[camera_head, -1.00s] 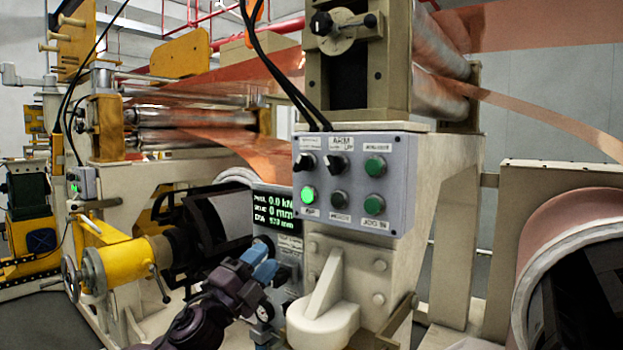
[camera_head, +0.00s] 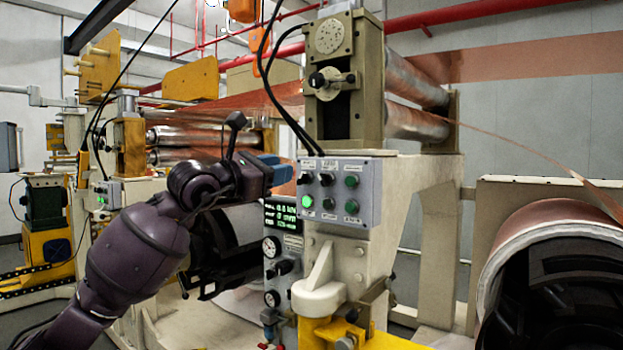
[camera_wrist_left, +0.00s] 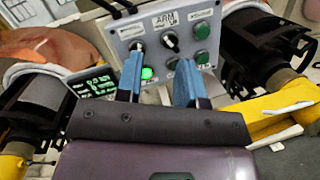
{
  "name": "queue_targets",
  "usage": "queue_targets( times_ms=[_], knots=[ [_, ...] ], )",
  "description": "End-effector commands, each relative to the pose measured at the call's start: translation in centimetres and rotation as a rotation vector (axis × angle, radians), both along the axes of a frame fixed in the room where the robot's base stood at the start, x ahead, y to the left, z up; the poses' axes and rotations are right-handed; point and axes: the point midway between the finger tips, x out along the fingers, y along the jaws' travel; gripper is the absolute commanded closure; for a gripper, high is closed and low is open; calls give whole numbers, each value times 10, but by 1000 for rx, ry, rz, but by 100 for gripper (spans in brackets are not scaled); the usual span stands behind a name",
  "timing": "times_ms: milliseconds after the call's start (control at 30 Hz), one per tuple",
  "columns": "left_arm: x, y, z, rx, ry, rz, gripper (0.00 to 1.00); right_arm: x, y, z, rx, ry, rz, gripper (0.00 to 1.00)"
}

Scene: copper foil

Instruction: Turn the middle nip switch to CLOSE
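A grey control box (camera_head: 340,212) hangs on the beige machine frame. Its top row has a left black switch (camera_head: 304,178), a middle black switch (camera_head: 326,179) and a green button (camera_head: 351,181). Below are a lit green lamp (camera_head: 307,201), a small dark control (camera_head: 328,204) and another green button (camera_head: 351,206). I cannot read which switch is marked nip or CLOSE. My left gripper (camera_head: 288,167) is at the box's upper left. In the left wrist view the left gripper (camera_wrist_left: 159,63) is open and empty, its blue fingers in front of the box. My right gripper is out of view.
Black cables (camera_head: 268,75) hang down to the box top. A display (camera_head: 281,214) and a gauge panel with a black knob (camera_head: 285,267) sit below left. A yellow part (camera_head: 370,338) stands below. A copper roll (camera_head: 545,222) is at the right.

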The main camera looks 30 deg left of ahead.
Motion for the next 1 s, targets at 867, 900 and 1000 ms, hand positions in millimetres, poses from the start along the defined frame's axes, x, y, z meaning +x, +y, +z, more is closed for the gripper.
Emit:
queue_targets(
  times_ms=[867, 900, 1000],
  knots=[
    [86, 24, -20, 136, 106, 193, 65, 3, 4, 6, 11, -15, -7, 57],
    [91, 23, -20, 136, 105, 193, 65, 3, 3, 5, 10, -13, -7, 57],
    [102, 23, -21, 136, 107, 194, 65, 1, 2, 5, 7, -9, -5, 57]
  ],
)
